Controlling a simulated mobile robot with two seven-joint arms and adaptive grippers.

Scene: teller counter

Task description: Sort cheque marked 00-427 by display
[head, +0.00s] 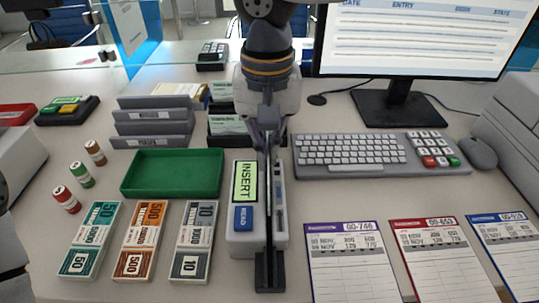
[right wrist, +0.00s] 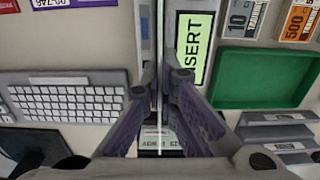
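My right gripper (head: 268,150) points down over the slot side of the cheque reader (head: 243,245), in the middle of the counter. The reader's display (head: 244,182) says INSERT, above a blue READ button (head: 243,217). In the right wrist view, my right fingers (right wrist: 162,78) are close together over the slot, with a thin pale line between them. I cannot tell whether that is a cheque edge-on. Cheques 00-746 (head: 350,268), 00-653 (head: 440,262) and a blue-headed one (head: 512,250) lie flat at the front right. No number 00-427 is readable. My left gripper is out of view.
A green tray (head: 218,178), grey sorting racks (head: 152,128) and a dark rack with papers (head: 212,138) stand left of and behind the reader. Banknote bundles (head: 140,240) lie front left. A keyboard (head: 350,150), mouse (head: 478,153) and monitor (head: 425,50) are at right.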

